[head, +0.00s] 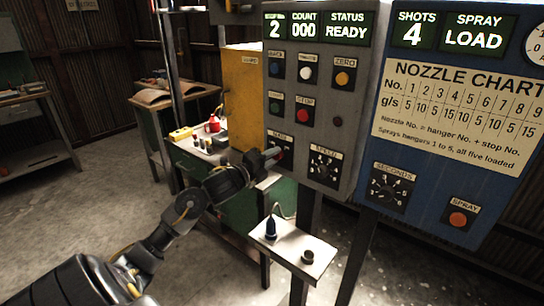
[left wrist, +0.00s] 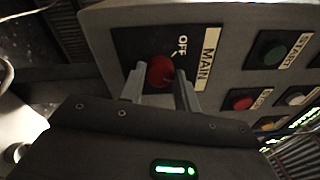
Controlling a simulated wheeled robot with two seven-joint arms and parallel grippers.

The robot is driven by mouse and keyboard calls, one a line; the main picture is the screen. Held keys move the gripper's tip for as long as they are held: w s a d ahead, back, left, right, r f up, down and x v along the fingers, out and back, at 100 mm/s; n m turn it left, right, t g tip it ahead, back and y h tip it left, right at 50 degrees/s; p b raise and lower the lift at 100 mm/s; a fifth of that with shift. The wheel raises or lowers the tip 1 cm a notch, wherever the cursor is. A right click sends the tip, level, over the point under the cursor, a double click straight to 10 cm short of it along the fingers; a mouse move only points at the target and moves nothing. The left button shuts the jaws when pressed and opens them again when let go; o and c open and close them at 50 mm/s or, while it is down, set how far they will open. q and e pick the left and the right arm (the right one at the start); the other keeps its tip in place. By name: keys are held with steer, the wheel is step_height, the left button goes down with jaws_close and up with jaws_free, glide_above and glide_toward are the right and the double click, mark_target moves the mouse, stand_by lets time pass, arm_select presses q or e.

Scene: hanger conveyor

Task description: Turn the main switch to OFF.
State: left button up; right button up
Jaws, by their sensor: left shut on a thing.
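The main switch is a red knob on a black plate at the lower left of the grey control panel (head: 341,110). In the head view the main switch (head: 284,157) is partly hidden by my left gripper (head: 268,160), which reaches it from the left. In the left wrist view the red knob of the main switch (left wrist: 160,70) sits between the two fingers of my left gripper (left wrist: 161,84), shut on it. The words MAIN and OFF show on the plate beside the knob. I cannot tell which way the knob points. My right gripper is not in view.
A speed dial (head: 323,166) sits right of the main switch, with a red stop button (head: 304,114) above. A blue panel (head: 450,130) with a nozzle chart stands at the right. A small shelf (head: 292,246) juts out below. A yellow cabinet (head: 243,98) stands behind.

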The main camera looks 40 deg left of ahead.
arm_select(q)
steer(key=n+p, duration=0.5)
steer(key=n, duration=0.2)
steer(key=n+y+p, duration=0.1)
steer(key=n+p, duration=0.3)
steer(key=n, duration=0.4)
steer(key=shift+d+f+t+y+p, duration=0.1)
steer(key=shift+d+t+y+p, duration=0.05)
steer(key=shift+t+y+p, duration=0.2)
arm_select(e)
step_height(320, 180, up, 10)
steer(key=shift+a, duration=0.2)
arm_select(q)
steer(key=shift+n, duration=0.3)
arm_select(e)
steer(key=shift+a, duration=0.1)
arm_select(q)
steer(key=o, duration=1)
steer(key=shift+c, duration=0.2)
